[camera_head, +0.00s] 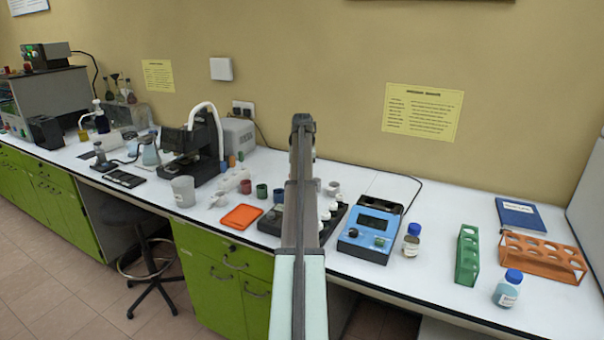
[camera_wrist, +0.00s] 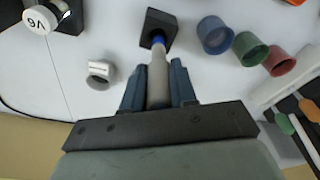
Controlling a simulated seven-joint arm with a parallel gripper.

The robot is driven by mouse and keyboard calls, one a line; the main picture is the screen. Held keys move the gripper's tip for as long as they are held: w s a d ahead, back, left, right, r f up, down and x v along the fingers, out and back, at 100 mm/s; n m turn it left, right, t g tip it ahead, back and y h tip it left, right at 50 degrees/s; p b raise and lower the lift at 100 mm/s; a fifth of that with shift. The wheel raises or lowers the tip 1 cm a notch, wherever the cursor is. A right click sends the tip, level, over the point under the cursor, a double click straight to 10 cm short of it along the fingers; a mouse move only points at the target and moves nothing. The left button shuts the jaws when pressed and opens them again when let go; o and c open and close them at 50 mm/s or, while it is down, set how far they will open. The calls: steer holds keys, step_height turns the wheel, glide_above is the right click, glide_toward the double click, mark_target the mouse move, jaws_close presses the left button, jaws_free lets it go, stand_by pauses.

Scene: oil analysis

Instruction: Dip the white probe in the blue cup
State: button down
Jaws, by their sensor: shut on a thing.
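My gripper (camera_wrist: 157,78) is shut on the white probe (camera_wrist: 157,85), which looks light grey, with a blue band near its far end. That end meets a small black square block (camera_wrist: 157,18); I cannot tell whether it sits in the block or above it. The blue cup (camera_wrist: 214,36) stands open to the right of the block, apart from the probe. In the head view the blue cup (camera_head: 279,195) stands just left of my arm. My arm hides the gripper and probe there.
A green cup (camera_wrist: 249,47) and red cup (camera_wrist: 279,60) stand beside the blue one. A small labelled grey cup (camera_wrist: 101,73) is left of my gripper. White-capped vials (camera_wrist: 41,19) stand in a black rack at upper left. An orange tray (camera_head: 241,217) lies at the bench front.

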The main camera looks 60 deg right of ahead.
steer(key=shift+f, duration=2.25)
stand_by(0.8)
steer(key=c, duration=0.5)
jaws_free()
steer(key=shift+r, duration=0.1)
steer(key=shift+r, duration=3.4)
